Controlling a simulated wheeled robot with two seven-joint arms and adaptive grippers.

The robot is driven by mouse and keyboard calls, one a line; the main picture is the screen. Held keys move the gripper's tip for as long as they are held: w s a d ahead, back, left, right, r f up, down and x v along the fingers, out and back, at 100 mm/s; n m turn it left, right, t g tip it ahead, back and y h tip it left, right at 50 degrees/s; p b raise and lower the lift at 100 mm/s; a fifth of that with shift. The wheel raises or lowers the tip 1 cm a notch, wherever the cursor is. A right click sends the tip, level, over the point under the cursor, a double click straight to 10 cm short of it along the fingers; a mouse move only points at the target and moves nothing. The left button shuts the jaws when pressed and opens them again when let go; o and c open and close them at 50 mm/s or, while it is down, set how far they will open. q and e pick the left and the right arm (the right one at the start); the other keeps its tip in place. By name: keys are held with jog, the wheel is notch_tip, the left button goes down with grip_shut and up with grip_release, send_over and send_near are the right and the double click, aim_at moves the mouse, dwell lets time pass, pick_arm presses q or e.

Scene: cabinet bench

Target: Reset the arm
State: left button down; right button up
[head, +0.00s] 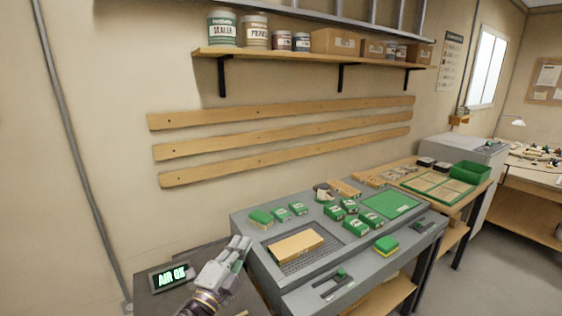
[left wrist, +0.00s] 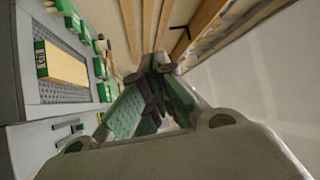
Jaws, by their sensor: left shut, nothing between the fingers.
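My left gripper (head: 238,243) is in the lower middle of the head view, just off the left end of the grey bench (head: 240,222). Its fingers are together and empty, and they point up and to the right. In the left wrist view the closed fingertips (left wrist: 160,62) fill the middle, with nothing between them. A wooden block (head: 297,245) lies on the dark grid of the bench to the right of the gripper, apart from it. The block also shows in the left wrist view (left wrist: 65,66). My right gripper is not in view.
Several green boxes (head: 355,226) and a green mat (head: 390,202) are on the bench. A lit sign (head: 171,276) stands left of the gripper. Wooden wall slats (head: 285,133) and a shelf (head: 300,58) with cans are above. The wall area above the gripper is clear.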

pick_arm(q)
jog(key=s+a+f+n+g+y, duration=0.3)
jog(key=s+a+f+n+y, duration=0.1)
jog(key=a+f+n, duration=0.3)
jog(key=s+a+f+n+g+y, duration=0.3)
jog(key=a+f+n+g+y, duration=0.15)
jog(key=f+n, duration=0.3)
jog(key=s+f+n+g+h, duration=0.1)
jog(key=s+f+n+g, duration=0.1)
jog(key=s+f+g, duration=0.5)
jog(key=s+f+n+g, duration=0.15)
jog(key=s+f, duration=0.25)
jog(key=s, duration=0.8)
notch_tip(320, 180, down, 33)
jog(key=s+a+g, duration=0.1)
jog(key=s, duration=0.1)
jog(key=s+a+f, duration=0.3)
jog(key=s+f, duration=0.7)
jog(key=s+a+f+g, duration=0.1)
jog(key=s+a+f, duration=0.2)
jog(key=s+f, duration=0.7)
jog(key=shift+s+m, duration=0.3)
jog(key=shift+s, duration=0.25)
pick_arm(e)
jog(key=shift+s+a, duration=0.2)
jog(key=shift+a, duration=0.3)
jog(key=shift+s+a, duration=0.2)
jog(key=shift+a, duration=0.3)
